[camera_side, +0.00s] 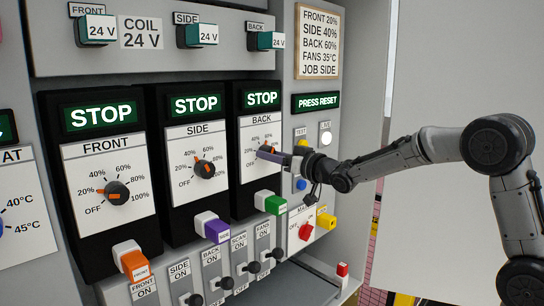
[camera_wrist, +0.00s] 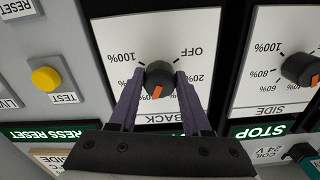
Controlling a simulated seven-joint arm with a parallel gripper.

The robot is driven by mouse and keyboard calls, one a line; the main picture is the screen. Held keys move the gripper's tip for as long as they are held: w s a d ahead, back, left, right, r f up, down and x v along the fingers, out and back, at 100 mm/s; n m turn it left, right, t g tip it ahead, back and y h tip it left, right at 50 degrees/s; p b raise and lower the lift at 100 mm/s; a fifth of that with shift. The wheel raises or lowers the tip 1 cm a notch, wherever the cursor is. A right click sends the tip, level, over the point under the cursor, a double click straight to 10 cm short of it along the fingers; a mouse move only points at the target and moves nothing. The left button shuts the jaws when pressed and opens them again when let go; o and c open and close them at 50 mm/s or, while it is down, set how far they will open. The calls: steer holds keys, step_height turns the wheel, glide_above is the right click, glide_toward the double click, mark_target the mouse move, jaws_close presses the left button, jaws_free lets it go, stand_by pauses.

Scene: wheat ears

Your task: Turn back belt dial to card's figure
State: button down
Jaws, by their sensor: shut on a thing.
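The BACK dial (camera_wrist: 160,76) is a dark round knob with an orange pointer, on a white scale plate under a STOP display. My gripper (camera_wrist: 160,74) has its two purple fingers on either side of the knob, shut on it. In the wrist view, which is upside down, the pointer aims down and slightly left, roughly toward the 60% side; the 40% and 60% marks are hidden by the fingers. In the side view my gripper (camera_side: 275,154) covers part of the dial. The card (camera_side: 319,42) reads "BACK 60%".
The SIDE dial (camera_side: 204,168) and FRONT dial (camera_side: 116,193) stand to the left. A yellow TEST button (camera_wrist: 46,78), a green plug (camera_side: 273,203), a red switch (camera_side: 306,231) and a row of toggles (camera_side: 226,283) are nearby. The space right of the cabinet is open.

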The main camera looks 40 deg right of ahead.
steer(key=shift+c, duration=1.8)
jaws_free()
steer(key=shift+s, duration=0.1)
steer(key=s, duration=1.3)
steer(key=shift+s, duration=0.35)
steer(key=s+a+r, duration=0.5)
steer(key=s+a+f+n+g, duration=0.2)
steer(key=s+f+g, duration=1)
steer(key=s+f, duration=0.8)
steer(key=shift+s+a, duration=0.25)
steer(key=shift+s, duration=0.85)
